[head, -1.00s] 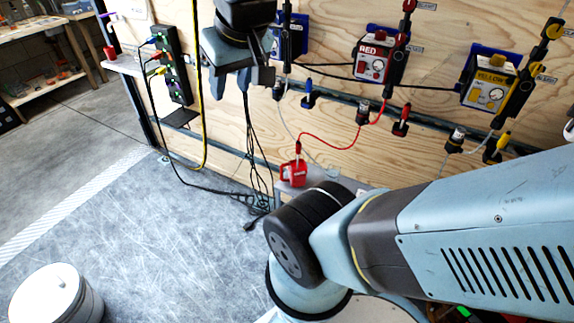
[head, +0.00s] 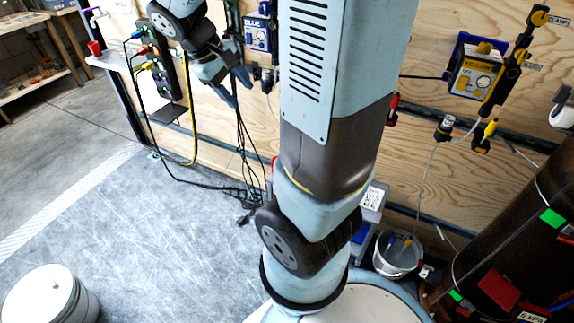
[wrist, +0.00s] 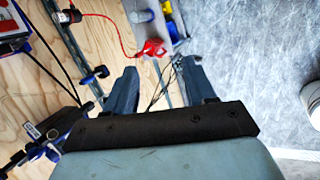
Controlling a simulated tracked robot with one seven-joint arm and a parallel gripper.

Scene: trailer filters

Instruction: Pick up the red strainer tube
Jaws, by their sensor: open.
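In the wrist view a thin red tube (wrist: 122,33) runs from a dark fitting (wrist: 69,16) at the upper left to a red container or fitting (wrist: 152,48). I cannot tell which part is the strainer. In the head view my arm hides most of this; a red-and-black piece (head: 393,108) shows at the arm's right edge. My gripper (head: 237,88) is open and empty at the upper left, in front of the wooden panel. In the wrist view its fingers (wrist: 159,68) are apart, and the red container lies beyond the fingertips, apart from them.
A blue unit (head: 260,35) and a yellow unit (head: 478,72) hang on the panel. A power strip (head: 168,60) with hanging cables is left of the gripper. A bucket (head: 397,254) and a dark cylinder (head: 520,230) stand right. The grey floor is mostly clear left, beyond a white drum (head: 45,300).

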